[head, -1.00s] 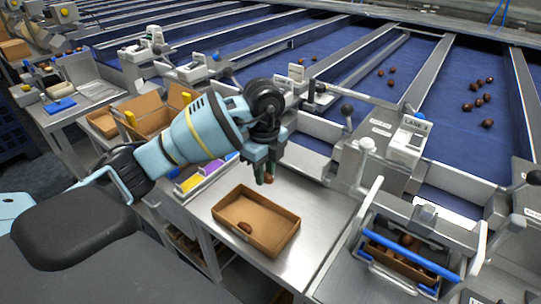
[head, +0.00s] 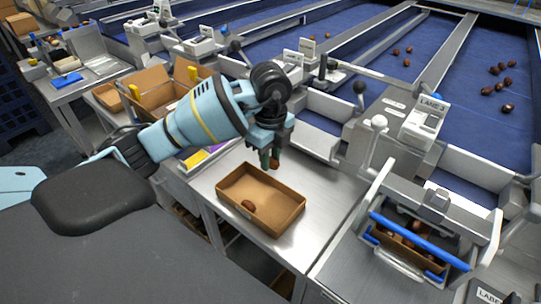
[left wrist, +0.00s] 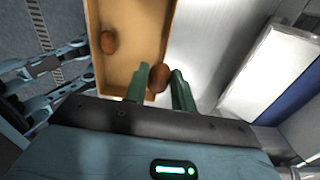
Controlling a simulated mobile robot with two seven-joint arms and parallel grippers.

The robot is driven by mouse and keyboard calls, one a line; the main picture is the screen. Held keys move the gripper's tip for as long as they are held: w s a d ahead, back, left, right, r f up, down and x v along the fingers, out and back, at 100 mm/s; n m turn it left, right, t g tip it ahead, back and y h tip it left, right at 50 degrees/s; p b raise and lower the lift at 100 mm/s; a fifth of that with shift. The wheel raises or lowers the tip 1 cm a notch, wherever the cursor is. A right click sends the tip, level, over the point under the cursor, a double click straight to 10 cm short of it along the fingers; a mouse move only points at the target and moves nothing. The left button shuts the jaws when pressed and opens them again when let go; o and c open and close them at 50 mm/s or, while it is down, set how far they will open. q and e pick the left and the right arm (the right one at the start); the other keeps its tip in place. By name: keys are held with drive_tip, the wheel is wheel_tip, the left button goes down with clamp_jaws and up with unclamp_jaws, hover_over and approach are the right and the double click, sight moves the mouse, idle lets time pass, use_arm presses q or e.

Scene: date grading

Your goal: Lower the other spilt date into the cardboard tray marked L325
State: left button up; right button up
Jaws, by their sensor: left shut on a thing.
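An open brown cardboard tray (head: 275,205) stands on the metal bench; I cannot read its mark. One brown date (head: 248,205) lies in it towards its near left side, also visible in the left wrist view (left wrist: 108,42). My left gripper (head: 269,164) points down at the tray's far edge, its green fingers shut on another date (left wrist: 159,77). In the left wrist view this date shows between the fingertips, over or close beside the tray's edge. Its exact height above the tray is unclear. My right gripper is not in view.
A tray with a blue bar (head: 415,243) across it, holding several dates, sits in a metal frame at the right. Open cardboard boxes (head: 165,105) stand behind my left arm. Metal lane walls (head: 330,145) bound the bench behind. Bare bench lies right of the tray.

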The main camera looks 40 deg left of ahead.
sight(271, 167)
use_arm(q)
drive_tip(key=shift+f, duration=1.7)
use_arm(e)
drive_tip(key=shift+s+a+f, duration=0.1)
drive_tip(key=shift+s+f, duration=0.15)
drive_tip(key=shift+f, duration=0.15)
use_arm(q)
drive_tip(key=shift+f+b, duration=0.4)
drive_tip(key=shift+f, duration=0.4)
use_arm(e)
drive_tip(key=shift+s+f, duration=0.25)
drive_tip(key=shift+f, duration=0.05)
use_arm(q)
drive_tip(key=o, duration=0.7)
